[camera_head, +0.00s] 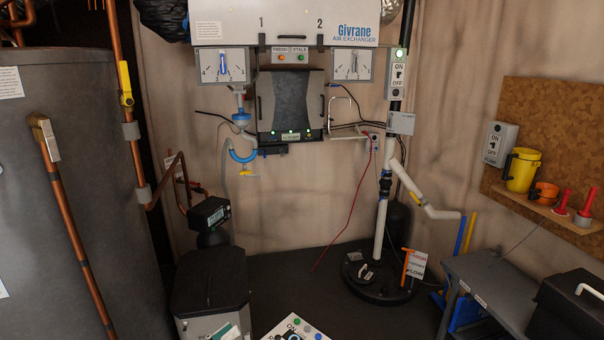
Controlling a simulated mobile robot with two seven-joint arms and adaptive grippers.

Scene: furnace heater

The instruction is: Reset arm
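I cannot make out either of my arms or grippers in the head view. A small dark shape at the bottom edge, on a white control panel (303,324), is cut off and too unclear to identify. No object is visibly held.
A large grey tank (75,150) with copper pipes fills the left. The air exchanger (285,22) hangs on the back wall. A dark-lidded bin (210,280) stands below. White pipes (381,230) rise from a round black base. A grey bench (490,285) stands right. Dark floor (300,265) between is mostly open.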

